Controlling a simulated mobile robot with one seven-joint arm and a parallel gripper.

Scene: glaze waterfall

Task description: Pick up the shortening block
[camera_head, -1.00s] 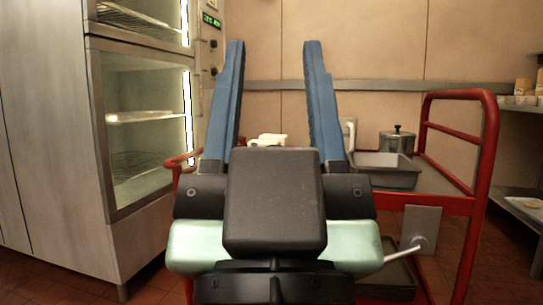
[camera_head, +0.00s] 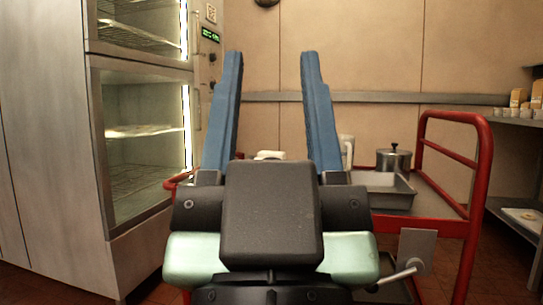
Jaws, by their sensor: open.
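My gripper (camera_head: 271,58) is open in the middle of the head view. Its two blue fingers point up and away, with nothing between their tips. I cannot make out the shortening block for certain. A small white thing (camera_head: 268,155) shows between the fingers, just above my black gripper body, apparently on the red cart. Its lower part is hidden, and I cannot tell whether it is the shortening block. My gripper body and fingers hide much of the cart top.
A red-framed cart (camera_head: 455,206) stands ahead, with a grey pan (camera_head: 390,195), a lidded metal pot (camera_head: 394,159) and a pale upright item (camera_head: 346,150). A glass-fronted cabinet (camera_head: 104,150) stands left. A shelf (camera_head: 520,122) with small containers is at the right.

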